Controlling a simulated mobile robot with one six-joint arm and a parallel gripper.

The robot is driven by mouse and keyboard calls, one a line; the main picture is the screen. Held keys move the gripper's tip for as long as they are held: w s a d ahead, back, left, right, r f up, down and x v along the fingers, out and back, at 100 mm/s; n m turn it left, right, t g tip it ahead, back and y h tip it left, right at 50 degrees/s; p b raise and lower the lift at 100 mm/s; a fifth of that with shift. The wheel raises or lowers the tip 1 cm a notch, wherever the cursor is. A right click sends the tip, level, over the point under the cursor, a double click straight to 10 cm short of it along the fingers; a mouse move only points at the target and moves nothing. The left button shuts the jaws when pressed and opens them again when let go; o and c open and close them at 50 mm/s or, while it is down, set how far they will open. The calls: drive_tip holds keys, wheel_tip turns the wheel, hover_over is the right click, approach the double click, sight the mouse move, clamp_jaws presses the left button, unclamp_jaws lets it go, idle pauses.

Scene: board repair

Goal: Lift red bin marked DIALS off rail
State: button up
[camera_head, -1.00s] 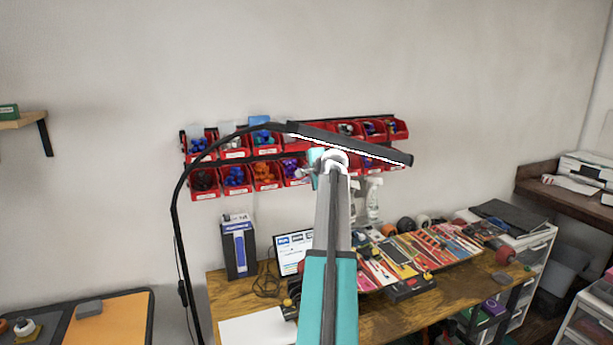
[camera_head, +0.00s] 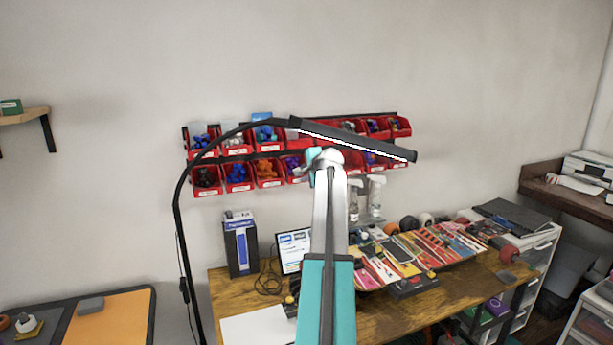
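Two rows of small red bins (camera_head: 239,184) hang on dark rails on the back wall, filled with blue, orange, purple and other parts. Each bin has a white label, but the writing is too small to read, so I cannot tell which is marked DIALS. My arm reaches up in front of the bins and hides some in the middle of the lower row. A small teal and grey part shows at the arm's far end, beside the lower-row bins. My gripper's fingers cannot be made out, nor whether it touches a bin.
A black lamp (camera_head: 355,139) arches across the bins, its bar crossing the upper row. A shelf (camera_head: 24,119) is at left.

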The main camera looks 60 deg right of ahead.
drive_tip(key=shift+b+x, duration=0.45)
drive_tip(key=shift+x, duration=2.15)
clamp_jaws()
drive_tip(key=shift+r+p, duration=0.6)
drive_tip(key=shift+p, duration=0.6)
idle(0.5)
drive_tip(key=shift+r+b, duration=0.35)
drive_tip(key=shift+r, duration=0.05)
idle(0.8)
drive_tip(key=shift+s+a, duration=0.1)
drive_tip(key=s+a+p, duration=0.1)
drive_tip(key=s+a, duration=0.7)
drive_tip(key=s, duration=0.3)
drive_tip(key=shift+s+a, duration=0.35)
drive_tip(key=shift+s, duration=0.05)
idle(1.7)
